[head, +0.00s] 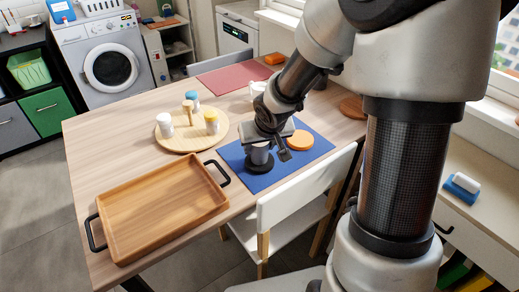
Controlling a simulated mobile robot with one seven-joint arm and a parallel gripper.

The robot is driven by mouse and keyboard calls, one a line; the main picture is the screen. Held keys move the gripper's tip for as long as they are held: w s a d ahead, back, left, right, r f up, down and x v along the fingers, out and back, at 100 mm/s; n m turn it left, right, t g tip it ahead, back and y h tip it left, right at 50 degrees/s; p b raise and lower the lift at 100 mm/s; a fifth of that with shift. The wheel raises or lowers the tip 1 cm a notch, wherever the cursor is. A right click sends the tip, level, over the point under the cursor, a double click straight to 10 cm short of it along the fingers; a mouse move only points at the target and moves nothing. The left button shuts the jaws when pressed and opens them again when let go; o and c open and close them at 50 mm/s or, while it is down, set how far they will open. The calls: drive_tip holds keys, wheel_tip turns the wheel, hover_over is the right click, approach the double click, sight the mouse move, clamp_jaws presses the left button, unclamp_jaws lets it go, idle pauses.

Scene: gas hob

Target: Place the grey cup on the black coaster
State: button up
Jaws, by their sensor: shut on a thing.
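The grey cup (260,155) is upright below my gripper (266,140), over the blue placemat (295,163). My gripper is shut on the cup; its body hides the upper part of it. The black coaster (257,168) lies on the blue placemat directly below the cup, with its dark rim showing around the cup's base. The cup's bottom looks to be at or just above the coaster; I cannot tell for sure whether they touch.
An orange disc (297,140) lies on the placemat, right of the cup. A round wooden board (181,142) with several shakers and a wooden tray (165,205) stand to the left. A white chair (300,195) stands at the front edge. A white mug (257,89) is behind my arm.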

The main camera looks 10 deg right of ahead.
drive_tip(key=shift+r, duration=0.1)
drive_tip(key=shift+f, duration=0.2)
drive_tip(key=o, duration=1.1)
drive_tip(key=shift+o, duration=0.2)
drive_tip(key=p+v, duration=0.9)
drive_tip(key=v, duration=0.3)
drive_tip(key=shift+r, duration=0.25)
